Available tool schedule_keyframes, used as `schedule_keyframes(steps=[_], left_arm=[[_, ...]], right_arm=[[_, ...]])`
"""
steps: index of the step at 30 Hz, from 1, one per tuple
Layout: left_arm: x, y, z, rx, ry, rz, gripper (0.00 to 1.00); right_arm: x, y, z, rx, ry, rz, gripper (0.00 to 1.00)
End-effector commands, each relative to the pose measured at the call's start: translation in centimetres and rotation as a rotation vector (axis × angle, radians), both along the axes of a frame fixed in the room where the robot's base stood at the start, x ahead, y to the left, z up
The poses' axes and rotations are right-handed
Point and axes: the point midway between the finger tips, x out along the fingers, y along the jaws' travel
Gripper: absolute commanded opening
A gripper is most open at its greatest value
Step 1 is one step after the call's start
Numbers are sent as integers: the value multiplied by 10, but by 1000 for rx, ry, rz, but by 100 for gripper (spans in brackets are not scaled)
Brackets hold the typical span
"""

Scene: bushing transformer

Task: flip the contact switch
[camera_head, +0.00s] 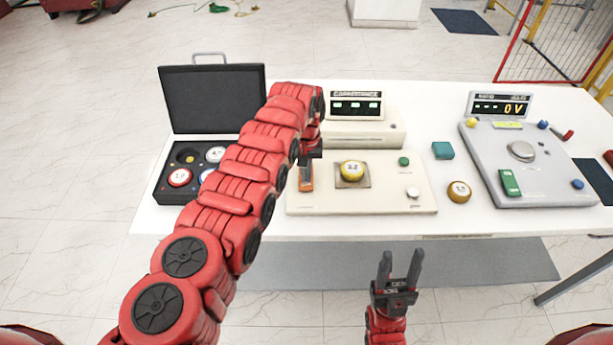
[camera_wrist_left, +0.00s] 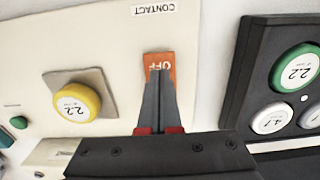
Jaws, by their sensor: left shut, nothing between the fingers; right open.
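The contact switch (camera_head: 305,177) is an orange rocker at the left end of the cream panel (camera_head: 330,203). In the left wrist view the switch (camera_wrist_left: 160,65) reads OFF, with a CONTACT label (camera_wrist_left: 153,10) beside it. My left gripper (camera_head: 309,156) is shut and empty. Its fingertips (camera_wrist_left: 161,74) overlap the OFF end of the switch; I cannot tell whether they touch it. The fingers hide part of the switch. My right gripper (camera_head: 400,266) is open and empty, in front of the table's near edge, well away from the switch.
A yellow 2.2 disc (camera_head: 352,170) sits on the panel right of the switch. An open black case (camera_head: 172,198) with several discs stands at left. A capacitance display (camera_head: 356,105) is behind. A grey voltage unit (camera_head: 530,160), a loose disc (camera_head: 459,191) and a teal block (camera_head: 443,150) are at right.

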Motion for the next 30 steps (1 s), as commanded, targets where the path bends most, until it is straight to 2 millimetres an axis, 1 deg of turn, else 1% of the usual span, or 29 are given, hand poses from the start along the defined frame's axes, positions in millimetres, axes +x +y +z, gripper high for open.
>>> schedule_keyframes(steps=[9, 17, 24, 30], left_arm=[[0, 0, 28, 0, -1, 0, 0], [0, 1, 50, 0, 1, 1, 0], [1, 0, 68, -1, -3, 0, 0], [0, 0, 69, 0, 0, 0, 0]], right_arm=[[0, 0, 24, 0, 0, 0, 50], [0, 0, 38, 0, 0, 0, 50], [0, 0, 43, 0, 0, 0, 50], [0, 0, 42, 0, 0, 0, 50]])
